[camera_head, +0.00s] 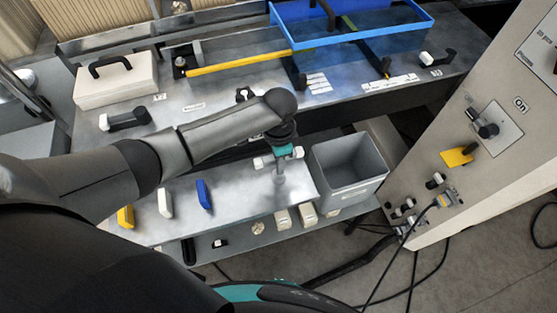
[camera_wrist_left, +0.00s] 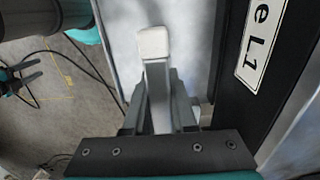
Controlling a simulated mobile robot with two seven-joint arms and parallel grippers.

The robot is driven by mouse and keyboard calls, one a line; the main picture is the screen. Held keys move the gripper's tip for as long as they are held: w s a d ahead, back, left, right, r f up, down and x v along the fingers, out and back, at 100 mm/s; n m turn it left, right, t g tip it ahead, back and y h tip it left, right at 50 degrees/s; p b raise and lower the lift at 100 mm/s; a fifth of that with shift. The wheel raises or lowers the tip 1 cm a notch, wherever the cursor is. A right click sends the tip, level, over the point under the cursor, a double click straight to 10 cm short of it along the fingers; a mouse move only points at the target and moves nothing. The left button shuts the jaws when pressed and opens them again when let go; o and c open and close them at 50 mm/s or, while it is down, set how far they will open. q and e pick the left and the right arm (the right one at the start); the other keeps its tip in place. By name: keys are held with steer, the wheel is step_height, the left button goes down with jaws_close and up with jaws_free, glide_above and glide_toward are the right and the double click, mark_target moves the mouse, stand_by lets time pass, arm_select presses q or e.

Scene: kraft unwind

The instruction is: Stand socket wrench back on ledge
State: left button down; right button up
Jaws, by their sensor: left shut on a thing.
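My left gripper (camera_head: 280,156) is above the right part of the grey metal ledge (camera_head: 238,212). It is shut on a grey bar with pale ends, which I take to be the socket wrench (camera_head: 297,152). The pale ends stick out on both sides of the gripper, and a grey shaft shows below it. I cannot tell whether its lower end touches the ledge. In the left wrist view the wrench's pale end (camera_wrist_left: 153,42) shows beyond the fingers (camera_wrist_left: 158,88). My right gripper is not in view.
A grey open bin (camera_head: 345,170) stands right beside the ledge. Yellow (camera_head: 126,216), white (camera_head: 165,203) and blue (camera_head: 204,194) blocks stand on the ledge to the left. Behind are a blue-rimmed tray (camera_head: 350,37) and a pale case (camera_head: 117,82). A control cabinet (camera_head: 455,110) stands right.

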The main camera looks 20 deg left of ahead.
arm_select(q)
steer(key=shift+f, duration=0.1)
steer(key=c, duration=0.7)
jaws_free()
step_height(320, 180, up, 12)
steer(key=shift+r+p, duration=0.2)
steer(key=shift+p, duration=0.45)
